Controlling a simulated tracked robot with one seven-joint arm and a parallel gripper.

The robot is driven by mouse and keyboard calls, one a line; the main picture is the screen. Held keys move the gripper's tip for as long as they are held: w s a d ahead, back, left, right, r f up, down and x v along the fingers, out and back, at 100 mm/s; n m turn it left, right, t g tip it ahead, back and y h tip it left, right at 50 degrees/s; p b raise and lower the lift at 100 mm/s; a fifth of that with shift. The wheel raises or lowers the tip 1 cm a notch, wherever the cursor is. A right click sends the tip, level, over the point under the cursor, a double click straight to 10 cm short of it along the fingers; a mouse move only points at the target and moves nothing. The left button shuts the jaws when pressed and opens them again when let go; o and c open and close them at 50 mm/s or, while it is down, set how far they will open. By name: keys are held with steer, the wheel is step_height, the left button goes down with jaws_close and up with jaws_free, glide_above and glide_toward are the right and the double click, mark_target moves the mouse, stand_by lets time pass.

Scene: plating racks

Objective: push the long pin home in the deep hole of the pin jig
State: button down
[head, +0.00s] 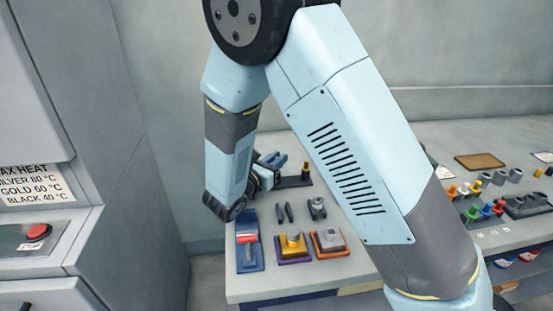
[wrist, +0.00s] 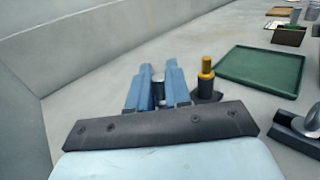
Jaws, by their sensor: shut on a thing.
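The pin jig (head: 292,183) is a low dark bar on the bench in the head view. Its right end also shows in the wrist view (wrist: 218,96). A dark peg with a yellow top (wrist: 206,68) stands upright at that end. My gripper (wrist: 158,80) has blue fingers and is shut on a grey metal cylinder, which looks like the long pin (wrist: 158,91). The gripper is at the jig's left side, left of the yellow-topped peg. The pin's lower end and the deep hole are hidden behind the fingers and wrist, so I cannot tell how deep the pin sits.
A green tray (wrist: 262,72) lies right of the jig in the wrist view. On the near bench are a blue stand (head: 249,254), a yellow block on a purple base (head: 292,246) and a grey block on an orange base (head: 328,242). A cabinet (head: 75,235) stands at the left.

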steer(key=shift+f, duration=0.2)
steer(key=c, duration=1)
jaws_free()
